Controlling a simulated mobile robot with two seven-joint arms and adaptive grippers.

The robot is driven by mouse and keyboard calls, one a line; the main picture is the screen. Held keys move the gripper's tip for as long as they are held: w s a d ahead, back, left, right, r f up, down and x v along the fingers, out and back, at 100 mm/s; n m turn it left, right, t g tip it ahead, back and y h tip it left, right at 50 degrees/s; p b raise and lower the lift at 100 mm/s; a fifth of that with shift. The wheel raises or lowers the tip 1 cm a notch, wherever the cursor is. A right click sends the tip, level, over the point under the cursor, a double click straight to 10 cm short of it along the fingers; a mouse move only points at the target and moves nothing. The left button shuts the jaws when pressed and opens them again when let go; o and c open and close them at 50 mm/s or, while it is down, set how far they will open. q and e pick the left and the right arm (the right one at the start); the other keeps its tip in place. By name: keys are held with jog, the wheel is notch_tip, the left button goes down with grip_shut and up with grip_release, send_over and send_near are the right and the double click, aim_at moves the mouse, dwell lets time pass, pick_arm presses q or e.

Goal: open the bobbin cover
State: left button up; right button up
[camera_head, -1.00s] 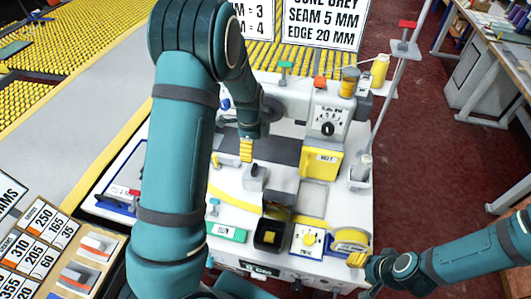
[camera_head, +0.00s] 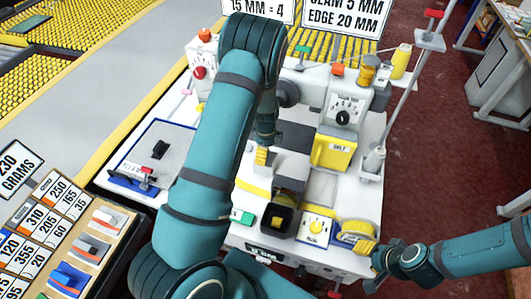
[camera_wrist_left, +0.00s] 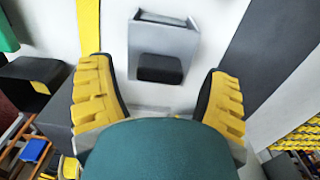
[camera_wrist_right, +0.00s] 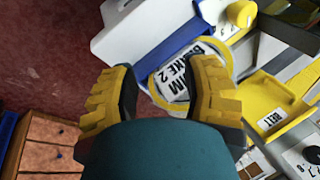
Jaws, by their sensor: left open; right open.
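A light grey block with a dark raised tab, which looks like the bobbin cover (camera_wrist_left: 163,48), shows in the left wrist view on the white machine bed. My left gripper (camera_wrist_left: 158,100) is open, its yellow fingers at either side of the view below the block, with nothing between them. In the head view the left gripper (camera_head: 262,157) is beside a grey block (camera_head: 292,166) on the bed; my arm hides part of the bed. My right gripper (camera_wrist_right: 165,98) is open near a yellow-rimmed round part (camera_wrist_right: 172,78) with lettering; whether they touch is unclear.
A yellow box (camera_head: 333,151), a dark bin (camera_head: 277,220) and a dial panel (camera_head: 317,229) are close on the machine. A thread stand pole (camera_head: 402,90) rises at the right. A card rack (camera_head: 75,240) stands at the lower left.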

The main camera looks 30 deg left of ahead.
pick_arm(q)
jog(key=shift+f, duration=0.65)
jog(key=c, duration=1.3)
jog(key=d, duration=0.3)
jog(key=w+d, duration=0.1)
jog(key=d, duration=0.1)
jog(key=w+d+b, duration=0.1)
jog(key=d, duration=0.2)
jog(key=shift+d, duration=0.3)
pick_arm(e)
jog(key=shift+f, duration=0.5)
pick_arm(q)
jog(key=o, duration=1.3)
